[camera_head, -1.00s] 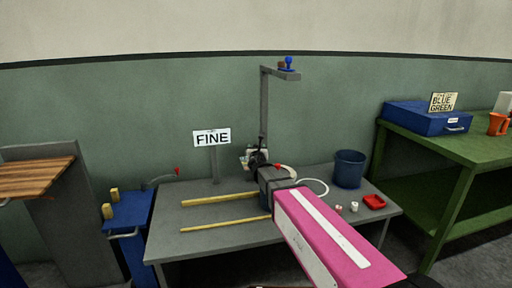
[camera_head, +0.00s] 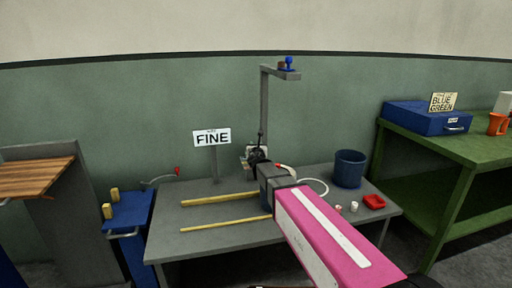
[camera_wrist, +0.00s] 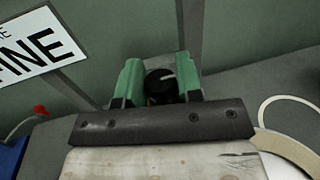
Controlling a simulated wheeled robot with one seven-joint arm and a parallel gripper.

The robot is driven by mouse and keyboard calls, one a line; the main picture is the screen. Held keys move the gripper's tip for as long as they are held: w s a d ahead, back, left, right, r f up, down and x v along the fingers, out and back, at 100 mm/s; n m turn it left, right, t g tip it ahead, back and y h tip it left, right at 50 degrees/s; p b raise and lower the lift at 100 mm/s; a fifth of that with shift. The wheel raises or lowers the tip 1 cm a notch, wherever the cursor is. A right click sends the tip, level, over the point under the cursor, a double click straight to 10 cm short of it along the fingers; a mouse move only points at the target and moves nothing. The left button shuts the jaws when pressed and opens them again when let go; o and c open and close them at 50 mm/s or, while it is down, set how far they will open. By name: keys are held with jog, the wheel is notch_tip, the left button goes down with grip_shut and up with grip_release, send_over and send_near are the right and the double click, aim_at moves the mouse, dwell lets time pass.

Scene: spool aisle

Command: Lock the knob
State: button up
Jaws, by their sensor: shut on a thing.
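The knob (camera_wrist: 160,80) is round and black with a pale line on its face; in the wrist view it sits between the two green fingers. My gripper (camera_wrist: 160,92) is shut on it, with one finger at each side. In the head view my gripper (camera_head: 256,155) is at the back of the grey table, by the foot of the grey post. My pink arm hides part of the table, and the knob is too small and covered to make out there.
A FINE sign (camera_head: 212,137) stands left of the post (camera_head: 264,110). Two yellow rods (camera_head: 220,199) lie on the table (camera_head: 185,237). A blue bucket (camera_head: 349,170), a red tray (camera_head: 374,202) and a white ring (camera_head: 318,183) are to the right.

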jog(key=shift+m+h, duration=0.4)
jog(key=shift+h, duration=0.2)
jog(key=m+h, duration=0.2)
jog(key=h, duration=0.1)
jog(key=m+g+h, duration=0.1)
jog(key=m+h, duration=0.1)
jog(key=h, duration=0.1)
jog(key=shift+w+a, duration=0.15)
jog(key=m+g+h, duration=0.2)
jog(key=h, duration=0.1)
jog(key=m+g+h, duration=0.1)
jog(key=m+h, duration=0.1)
jog(key=h, duration=0.1)
jog(key=shift+m+g, duration=0.3)
jog(key=shift+g, duration=0.1)
jog(key=m+g+h, duration=0.2)
jog(key=g, duration=0.1)
jog(key=m+g+h, duration=0.2)
jog(key=m+g, duration=0.1)
jog(key=shift+g+h, duration=0.4)
jog(key=shift+m+g+h, duration=0.6)
jog(key=shift+m+g, duration=1)
jog(key=shift+g, duration=1)
jog(key=o, duration=0.9)
jog(key=shift+o, duration=0.2)
